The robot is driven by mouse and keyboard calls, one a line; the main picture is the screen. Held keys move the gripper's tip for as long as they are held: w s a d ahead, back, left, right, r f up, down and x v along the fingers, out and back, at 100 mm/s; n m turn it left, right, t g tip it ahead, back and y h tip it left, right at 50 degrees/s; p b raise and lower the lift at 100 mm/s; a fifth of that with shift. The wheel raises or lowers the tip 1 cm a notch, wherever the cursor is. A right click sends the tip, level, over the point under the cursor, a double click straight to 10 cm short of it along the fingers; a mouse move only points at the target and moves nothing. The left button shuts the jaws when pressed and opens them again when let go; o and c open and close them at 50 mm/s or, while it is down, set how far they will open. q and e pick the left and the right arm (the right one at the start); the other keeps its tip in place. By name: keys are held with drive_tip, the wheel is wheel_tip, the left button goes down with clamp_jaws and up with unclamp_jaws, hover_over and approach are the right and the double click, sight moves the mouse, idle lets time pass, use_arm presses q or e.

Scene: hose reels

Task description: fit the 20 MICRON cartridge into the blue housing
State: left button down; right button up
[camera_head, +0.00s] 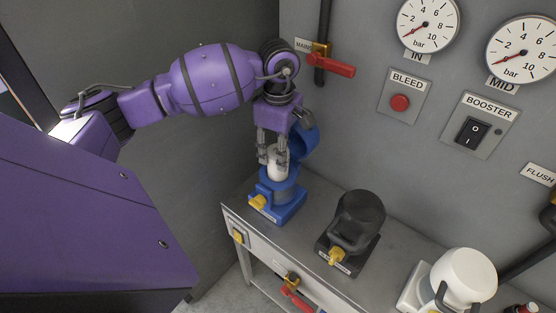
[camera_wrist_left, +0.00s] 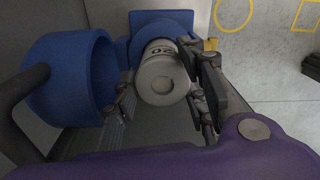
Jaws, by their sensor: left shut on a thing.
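A white cartridge (camera_head: 277,168) is gripped upright by my left gripper (camera_head: 272,157). In the left wrist view the cartridge (camera_wrist_left: 163,83) shows a dark printed "20" on its side; the rest of the print is hidden. My left gripper (camera_wrist_left: 163,75) has a finger on each side of it. The blue housing (camera_head: 279,196) stands at the counter's left end, directly below, and also shows behind the cartridge in the wrist view (camera_wrist_left: 152,20). The cartridge's lower end is at the housing's mouth; I cannot tell how far inside. The blue cap (camera_head: 304,146) is swung open beside it.
A closed dark housing (camera_head: 358,218) and a white one (camera_head: 466,277) stand farther right on the grey counter (camera_head: 313,232). A red-handled valve (camera_head: 330,65) is on the wall near my left wrist. Gauges, a red BLEED button (camera_head: 400,103) and a BOOSTER switch (camera_head: 473,132) are on the wall.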

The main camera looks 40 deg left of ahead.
sight(273, 174)
use_arm(q)
wheel_tip(273, 174, down, 4)
drive_tip(key=shift+r, duration=0.2)
drive_tip(key=shift+f, duration=0.2)
drive_tip(key=c, duration=1.4)
unclamp_jaws()
drive_tip(key=shift+o, duration=0.2)
